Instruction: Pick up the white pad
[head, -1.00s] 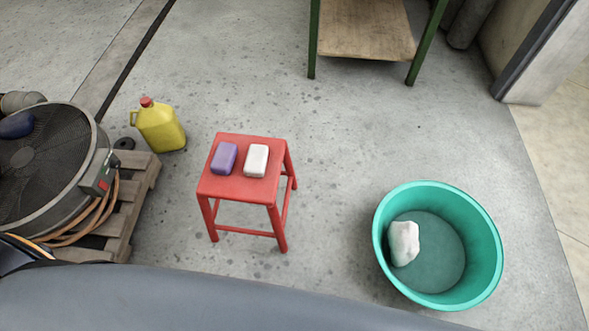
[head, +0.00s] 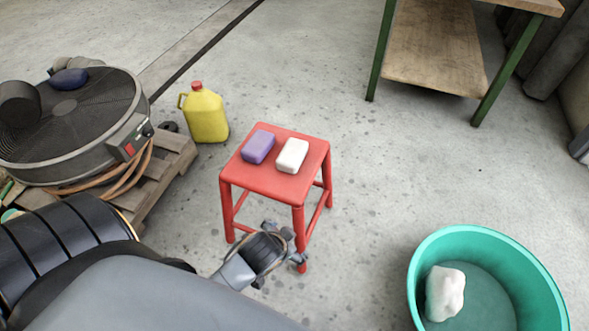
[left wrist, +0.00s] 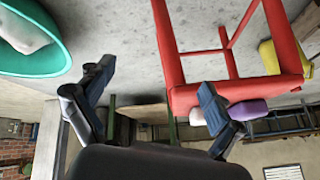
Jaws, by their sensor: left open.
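The white pad (head: 292,155), a small rounded block, lies on the seat of the red stool (head: 262,180), right of a purple pad (head: 258,147). My left gripper (head: 292,248) is low in front of the stool, near its front legs, below seat height and apart from the pads. In the left wrist view the left gripper (left wrist: 155,95) is open and empty, with its fingers spread wide. That view is turned over: the stool seat (left wrist: 270,88) and the purple pad (left wrist: 248,110) show beyond one finger, which partly hides the white pad (left wrist: 197,118).
A teal tub (head: 430,250) holding a white lump (head: 445,292) stands at the right. A yellow jug (head: 204,117) and a large fan (head: 65,125) on a pallet (head: 172,165) are at the left. A workbench (head: 440,60) stands behind. Floor between stool and tub is clear.

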